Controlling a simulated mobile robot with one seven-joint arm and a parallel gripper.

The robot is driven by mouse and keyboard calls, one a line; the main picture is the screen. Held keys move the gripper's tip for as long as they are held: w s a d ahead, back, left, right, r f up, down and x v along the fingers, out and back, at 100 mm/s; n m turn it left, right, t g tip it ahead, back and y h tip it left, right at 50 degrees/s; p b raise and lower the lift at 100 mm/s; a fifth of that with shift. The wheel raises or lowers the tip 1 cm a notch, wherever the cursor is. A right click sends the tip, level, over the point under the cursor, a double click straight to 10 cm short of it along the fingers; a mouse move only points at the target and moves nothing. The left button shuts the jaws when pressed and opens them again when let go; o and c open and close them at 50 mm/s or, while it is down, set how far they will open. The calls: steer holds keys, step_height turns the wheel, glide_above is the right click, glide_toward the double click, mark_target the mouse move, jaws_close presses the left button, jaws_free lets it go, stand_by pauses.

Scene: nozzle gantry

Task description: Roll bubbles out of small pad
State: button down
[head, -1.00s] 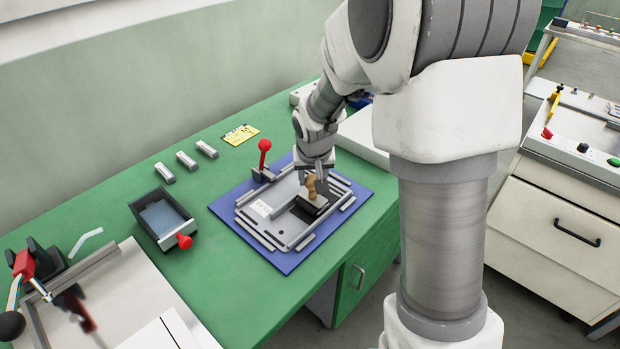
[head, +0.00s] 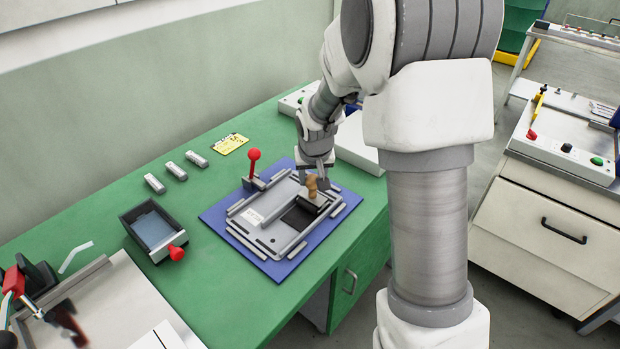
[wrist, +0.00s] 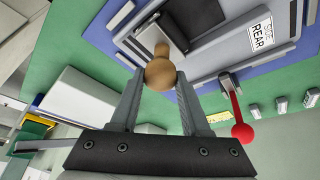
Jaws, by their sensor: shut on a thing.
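My gripper (head: 317,176) is shut on the tan handle (head: 312,188) of a roller. In the wrist view, the handle's round knob (wrist: 160,72) sits between the two fingertips. The dark roller (head: 311,206) lies low over the grey plate fixture, at the right edge of a small dark square pad (head: 295,218). No bubbles can be made out. The grey fixture (head: 258,234) lies on a blue mat (head: 219,222).
A red-knobbed lever (head: 254,156) stands at the fixture's back left. On the green bench are a dark tray with a red knob (head: 153,230), several small grey blocks (head: 176,171), a yellow card (head: 230,144) and a white box (head: 360,143) behind my gripper.

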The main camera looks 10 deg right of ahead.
steer(key=shift+w+d, duration=0.3)
steer(key=shift+d, duration=0.1)
steer(key=shift+s+a+b, duration=0.4)
steer(key=shift+s+a, duration=0.15)
steer(key=shift+a, duration=0.2)
steer(key=shift+s+a+r+b, duration=0.1)
steer(key=shift+s+a+b, duration=0.3)
steer(key=shift+s+a, duration=0.3)
steer(key=shift+w+a, duration=0.1)
step_height(320, 180, up, 8)
steer(key=p, duration=0.5)
stand_by(0.4)
